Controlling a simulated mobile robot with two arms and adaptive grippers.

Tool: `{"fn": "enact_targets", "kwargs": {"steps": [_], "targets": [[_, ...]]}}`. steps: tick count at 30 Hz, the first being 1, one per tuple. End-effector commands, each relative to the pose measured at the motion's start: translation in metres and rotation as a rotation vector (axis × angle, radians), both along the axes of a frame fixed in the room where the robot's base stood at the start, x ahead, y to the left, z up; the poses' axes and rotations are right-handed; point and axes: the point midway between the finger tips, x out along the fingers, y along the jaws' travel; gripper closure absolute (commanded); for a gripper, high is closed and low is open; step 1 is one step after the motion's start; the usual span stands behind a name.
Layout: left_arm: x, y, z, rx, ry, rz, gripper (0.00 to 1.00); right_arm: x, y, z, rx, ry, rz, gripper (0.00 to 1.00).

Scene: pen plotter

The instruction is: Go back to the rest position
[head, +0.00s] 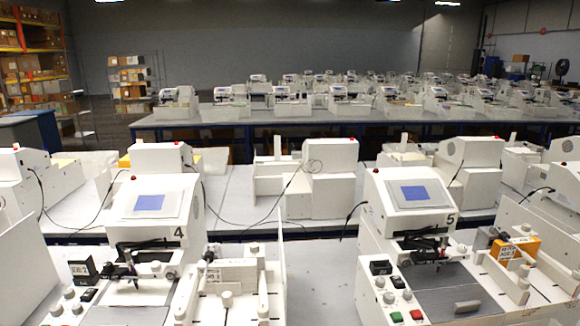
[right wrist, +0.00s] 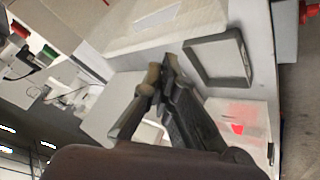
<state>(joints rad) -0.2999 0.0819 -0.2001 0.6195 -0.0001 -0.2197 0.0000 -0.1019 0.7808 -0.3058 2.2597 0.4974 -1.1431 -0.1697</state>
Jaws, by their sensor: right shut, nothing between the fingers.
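My right gripper (right wrist: 162,72) shows in the right wrist view, its dark fingers with tan tips together and nothing held between them. It is over a pale surface (right wrist: 258,100) of the workstation. My left gripper is in neither view, and neither arm shows in the head view. Plotter 4 (head: 150,215) stands at the left and plotter 5 (head: 425,205) at the right of the front bench, both white with blue screens.
A dark rectangular frame (right wrist: 218,60) lies close to the right fingers. Red (right wrist: 20,30) and green (right wrist: 48,52) buttons show at the upper left there. A gap of bare bench (head: 320,285) separates the two front plotters. Rows of similar machines (head: 375,100) stand behind.

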Motion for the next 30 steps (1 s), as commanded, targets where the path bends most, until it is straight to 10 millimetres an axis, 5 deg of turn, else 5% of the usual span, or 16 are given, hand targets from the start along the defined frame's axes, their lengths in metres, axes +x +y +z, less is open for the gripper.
{"fn": "enact_targets", "kwargs": {"steps": [6, 20, 30], "targets": [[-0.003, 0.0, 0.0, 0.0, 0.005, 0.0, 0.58, -0.063, 0.026, -0.03, 0.081, 0.136, -0.208, 1.0], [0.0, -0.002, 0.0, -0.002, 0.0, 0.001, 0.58, -0.173, 0.017, -0.057, 0.115, 0.405, -0.661, 1.0], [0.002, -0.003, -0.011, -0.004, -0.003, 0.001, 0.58, -0.155, 0.02, -0.164, 0.092, 0.438, -0.65, 1.0]]}}
